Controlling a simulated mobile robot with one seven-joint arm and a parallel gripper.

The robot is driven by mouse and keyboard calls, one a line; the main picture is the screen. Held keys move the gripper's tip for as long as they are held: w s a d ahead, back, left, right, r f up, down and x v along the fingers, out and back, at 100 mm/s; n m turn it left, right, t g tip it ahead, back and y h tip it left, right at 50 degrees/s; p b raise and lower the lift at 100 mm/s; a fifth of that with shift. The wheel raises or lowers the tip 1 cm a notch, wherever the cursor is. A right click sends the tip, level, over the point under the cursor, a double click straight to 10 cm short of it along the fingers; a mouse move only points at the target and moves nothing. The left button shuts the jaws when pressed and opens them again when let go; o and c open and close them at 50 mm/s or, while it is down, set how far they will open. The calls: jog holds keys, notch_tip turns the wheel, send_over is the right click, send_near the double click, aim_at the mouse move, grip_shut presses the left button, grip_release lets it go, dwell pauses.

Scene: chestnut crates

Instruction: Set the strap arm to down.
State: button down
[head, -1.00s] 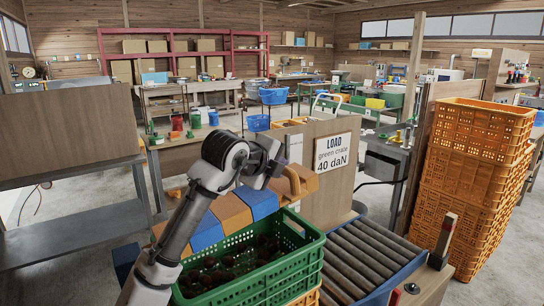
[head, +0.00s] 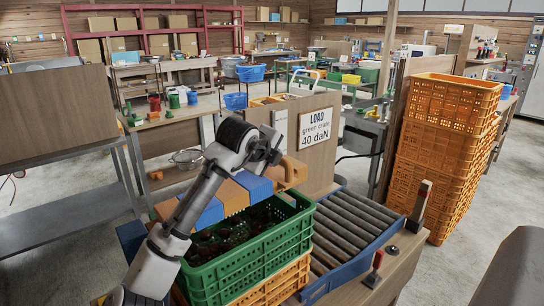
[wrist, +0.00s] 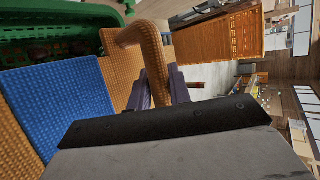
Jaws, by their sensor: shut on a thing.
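The strap arm (head: 256,187) is a thick band of orange and blue blocks. It slants across the back left of a green crate (head: 245,258), rising to the right, and hides part of its inside. An orange handle (wrist: 149,48) curves from its end in the wrist view. My gripper (wrist: 162,86) has its purple fingers on either side of the handle, shut on it. The band's blue block (wrist: 60,105) fills the wrist view's left side. Whether the band touches the crate rim, I cannot tell.
The green crate holds dark chestnuts and stands on an orange crate (head: 276,288). A roller conveyor (head: 350,235) lies to its right. A tall stack of orange crates (head: 440,160) stands farther right. A sign (head: 315,127) reads "LOAD green crate 40 daN". Open floor shows at the right.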

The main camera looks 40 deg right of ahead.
jog(key=shift+w+a, duration=0.2)
jog(key=c, duration=1.3)
grip_release()
jog(key=shift+a, duration=0.15)
jog(key=shift+s+d, duration=0.1)
jog(key=shift+d, duration=0.1)
jog(key=shift+r, duration=0.1)
jog(key=b+v, duration=0.3)
jog(key=v, duration=1.1)
jog(key=shift+b, duration=0.3)
